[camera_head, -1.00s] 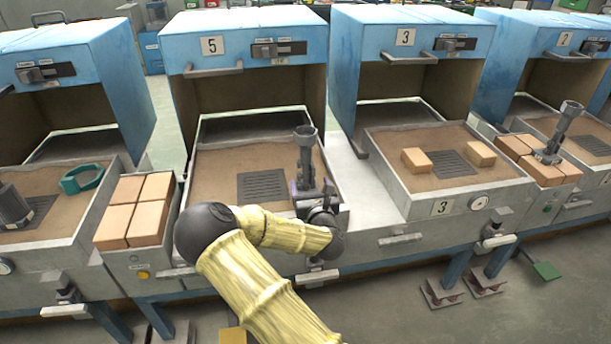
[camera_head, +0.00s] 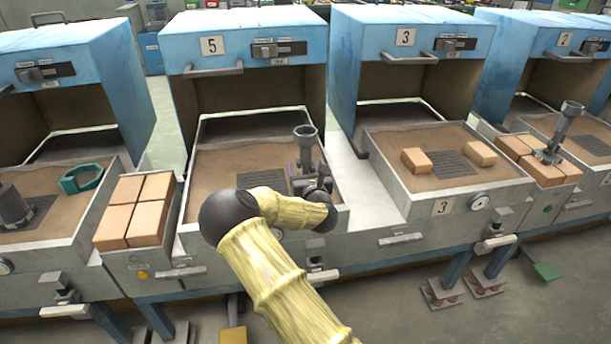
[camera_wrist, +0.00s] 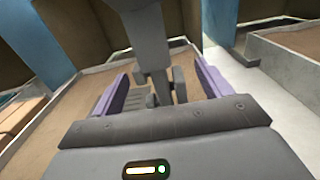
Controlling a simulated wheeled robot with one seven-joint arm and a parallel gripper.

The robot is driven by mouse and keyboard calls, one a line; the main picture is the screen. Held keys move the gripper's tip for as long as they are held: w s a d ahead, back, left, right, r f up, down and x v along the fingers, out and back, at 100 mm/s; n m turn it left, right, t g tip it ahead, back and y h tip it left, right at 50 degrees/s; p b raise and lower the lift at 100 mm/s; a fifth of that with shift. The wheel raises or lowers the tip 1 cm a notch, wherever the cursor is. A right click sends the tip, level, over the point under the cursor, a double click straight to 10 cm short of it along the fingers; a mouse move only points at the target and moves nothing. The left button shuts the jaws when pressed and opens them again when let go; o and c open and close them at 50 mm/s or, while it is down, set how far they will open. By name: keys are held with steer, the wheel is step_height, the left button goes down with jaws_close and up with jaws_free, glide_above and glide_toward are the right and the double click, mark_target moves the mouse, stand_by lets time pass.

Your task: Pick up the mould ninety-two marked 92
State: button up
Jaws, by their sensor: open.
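A dark grey mould (camera_head: 305,148) with a cup-shaped top stands upright on the sand bed of station 5, at its right side. No marking 92 is readable on it. My gripper (camera_head: 296,180) is low at the front of this mould. In the wrist view the mould's grey stem (camera_wrist: 150,55) rises between the two purple-padded fingers of my gripper (camera_wrist: 158,88). The fingers are open, with gaps visible on both sides of the stem. My wrist and arm partly hide the mould's lower part in the head view.
Station 3's tray (camera_head: 440,207) holds two tan bricks on sand. Tan bricks (camera_head: 135,208) sit left of station 5. Another similar mould (camera_head: 560,130) stands at the right, and a teal ring (camera_head: 82,178) lies at the left. Blue hoods (camera_head: 245,60) stand behind.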

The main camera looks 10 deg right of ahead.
mark_target(308, 142)
steer(key=shift+w, duration=0.85)
steer(key=c, duration=1.4)
step_height(308, 142, up, 10)
steer(key=shift+r+p, duration=0.1)
steer(key=shift+p, duration=0.6)
